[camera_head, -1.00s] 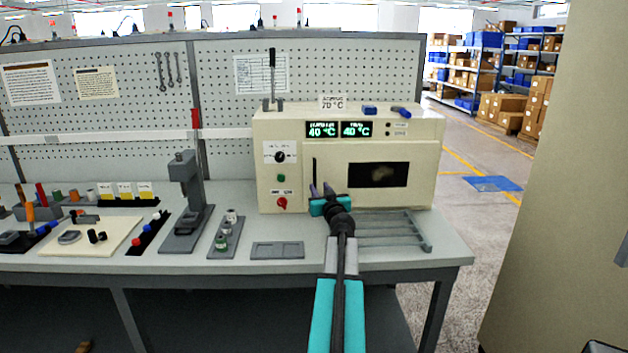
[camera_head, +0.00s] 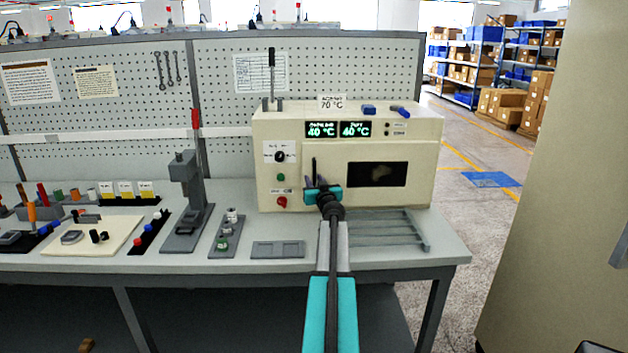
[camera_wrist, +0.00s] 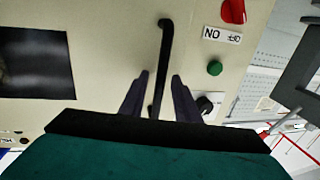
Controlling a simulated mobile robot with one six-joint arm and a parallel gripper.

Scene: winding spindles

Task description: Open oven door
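The cream oven (camera_head: 420,130) stands on the workbench with its door (camera_head: 335,155) closed. A dark window sits in the door's right part. The thin black upright handle (camera_head: 314,168) is on the door's left side. In the wrist view the handle (camera_wrist: 164,50) runs down between the two dark fingers of my gripper (camera_wrist: 159,92). A gap shows on each side, so the gripper is open around the handle. In the head view my gripper (camera_head: 315,184) is in front of the handle's lower part and hides it.
A grey rack (camera_head: 385,232) lies on the bench before the oven, to the right of my arm. A red knob (camera_head: 282,202) and a green button (camera_head: 281,178) are left of the handle. A grey press (camera_head: 185,210) stands further left.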

